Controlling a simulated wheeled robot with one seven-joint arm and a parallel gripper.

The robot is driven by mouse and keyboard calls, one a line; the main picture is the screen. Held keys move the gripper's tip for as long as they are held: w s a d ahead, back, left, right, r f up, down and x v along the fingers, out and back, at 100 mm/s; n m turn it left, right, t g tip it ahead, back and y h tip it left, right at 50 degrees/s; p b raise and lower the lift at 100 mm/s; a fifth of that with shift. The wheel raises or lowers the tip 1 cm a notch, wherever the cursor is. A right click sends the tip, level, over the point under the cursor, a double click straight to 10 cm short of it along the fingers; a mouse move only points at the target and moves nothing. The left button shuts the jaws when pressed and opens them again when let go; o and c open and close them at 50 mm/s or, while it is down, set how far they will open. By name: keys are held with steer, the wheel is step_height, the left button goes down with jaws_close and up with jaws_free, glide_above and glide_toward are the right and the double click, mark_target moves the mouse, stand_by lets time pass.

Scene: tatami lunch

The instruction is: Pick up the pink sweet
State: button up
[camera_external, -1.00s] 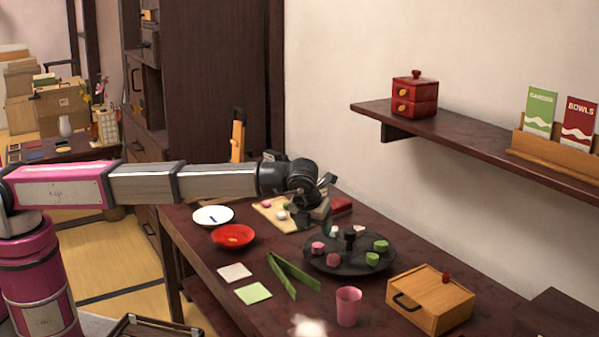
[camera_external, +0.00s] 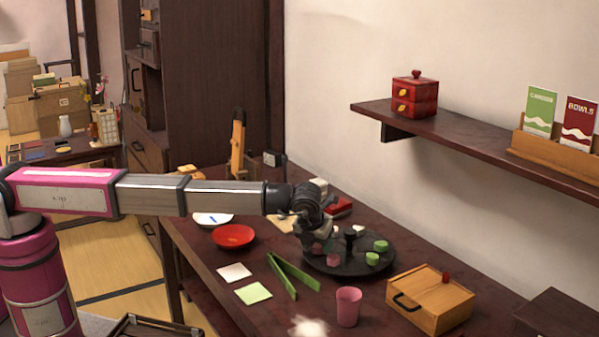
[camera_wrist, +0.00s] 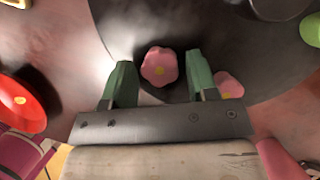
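A pink flower-shaped sweet (camera_wrist: 160,66) with a yellow centre lies on the black round tray (camera_wrist: 125,25). In the wrist view it sits between and slightly beyond the two green fingertips of my gripper (camera_wrist: 160,82), which is open. A second pink sweet (camera_wrist: 229,85) lies just right of the right finger. In the external view my gripper (camera_external: 312,248) is low over the left part of the black tray (camera_external: 345,272). One pink sweet (camera_external: 333,259) shows there beside it, and the gripper partly hides the other.
Green sweets (camera_external: 372,258) and a dark central post (camera_external: 350,243) stand on the tray. A red plate (camera_external: 233,236) is to the left. Green tongs (camera_external: 293,277), a pink cup (camera_external: 348,306) and a wooden box (camera_external: 430,302) are in front.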

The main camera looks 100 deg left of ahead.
steer(key=c, duration=0.6)
steer(key=shift+c, duration=0.2)
steer(key=shift+r, duration=0.15)
